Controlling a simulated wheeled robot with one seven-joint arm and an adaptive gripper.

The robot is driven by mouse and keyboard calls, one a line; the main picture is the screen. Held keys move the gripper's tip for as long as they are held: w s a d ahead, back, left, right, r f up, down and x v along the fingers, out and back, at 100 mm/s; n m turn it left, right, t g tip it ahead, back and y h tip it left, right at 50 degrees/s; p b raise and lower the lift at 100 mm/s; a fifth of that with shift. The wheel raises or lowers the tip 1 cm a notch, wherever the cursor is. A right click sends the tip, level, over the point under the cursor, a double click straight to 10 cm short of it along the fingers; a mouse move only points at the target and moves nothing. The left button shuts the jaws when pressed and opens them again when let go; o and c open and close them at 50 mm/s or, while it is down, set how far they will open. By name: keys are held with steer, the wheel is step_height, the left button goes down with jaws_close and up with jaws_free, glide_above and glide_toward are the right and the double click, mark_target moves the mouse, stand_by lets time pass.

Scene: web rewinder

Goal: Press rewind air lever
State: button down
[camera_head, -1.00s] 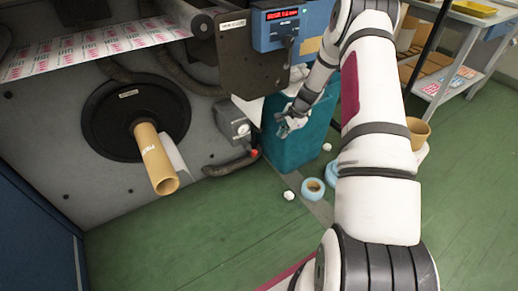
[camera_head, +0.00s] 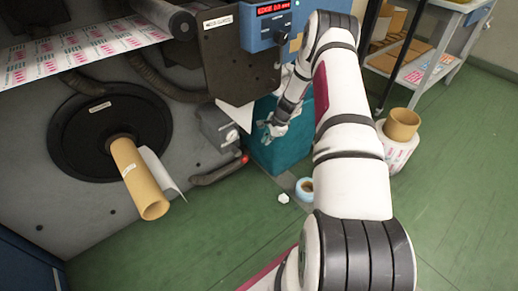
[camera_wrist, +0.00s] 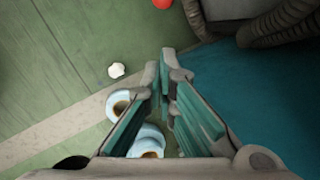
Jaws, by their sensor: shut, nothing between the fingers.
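A grey box with a round gauge (camera_head: 232,134) sits low on the machine's side. Just below it a red knob (camera_head: 244,158) shows at the end of a dark curved hose or handle; I cannot tell for sure which part is the air lever. My gripper (camera_head: 272,128) is right of the box, over the teal bin, apart from the knob. In the wrist view my gripper (camera_wrist: 161,72) is shut and empty, pointing down past the bin's edge.
The teal bin (camera_head: 285,150) stands below my gripper. A blue tape roll (camera_head: 304,188) and a white crumpled scrap (camera_head: 283,197) lie on the green floor. A core tube (camera_head: 138,180) juts out at left. A blue control box (camera_head: 272,22) hangs above.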

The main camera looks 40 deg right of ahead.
mark_target(243, 157)
steer(key=a+b+x, duration=0.2)
steer(key=b+x, duration=0.2)
steer(key=x, duration=0.8)
steer(key=shift+w+a, duration=0.4)
steer(key=shift+r, duration=0.1)
steer(key=shift+a+y+b, duration=0.1)
steer(key=shift+y+b, duration=0.3)
steer(key=shift+b, duration=0.15)
